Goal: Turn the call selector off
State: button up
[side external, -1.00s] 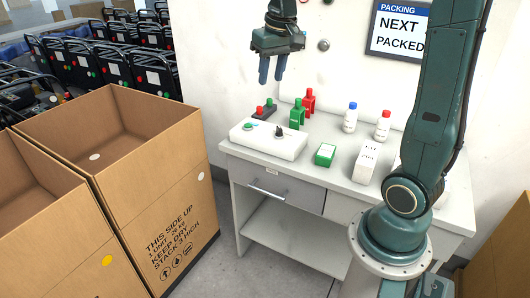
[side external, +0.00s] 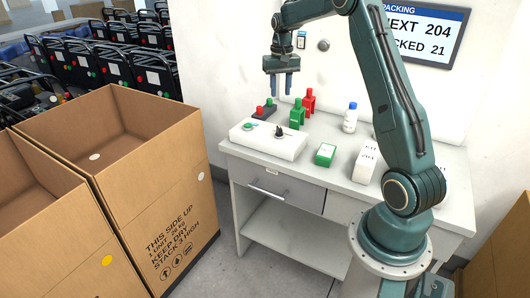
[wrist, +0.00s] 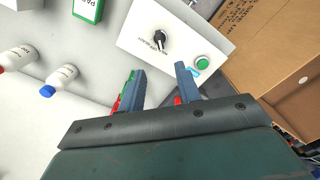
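The call selector is a black rotary knob (side external: 279,132) on top of a white control box (side external: 262,142) on the workbench. In the wrist view the knob (wrist: 160,38) sits near the top centre, with small lettering beside it that I cannot read surely. A green round button (wrist: 203,62) is on the same box. My gripper (side external: 281,94) is above and behind the box, fingers pointing down, apart from the knob. In the wrist view my gripper (wrist: 162,76) has its two fingers spread with nothing between them.
Red (side external: 308,103) and green (side external: 297,114) upright parts stand just behind the box. A green-topped block (side external: 325,154), a white box (side external: 367,163) and a blue-capped bottle (side external: 350,118) are to the right. Large cartons (side external: 150,160) stand left of the bench.

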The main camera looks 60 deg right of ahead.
aim_at(279, 127)
jog(key=shift+f, duration=0.1)
notch_tip(279, 127, down, 14)
jog(key=shift+r, duration=0.15)
dwell(0.8)
jog(key=shift+c, duration=0.4)
grip_shut()
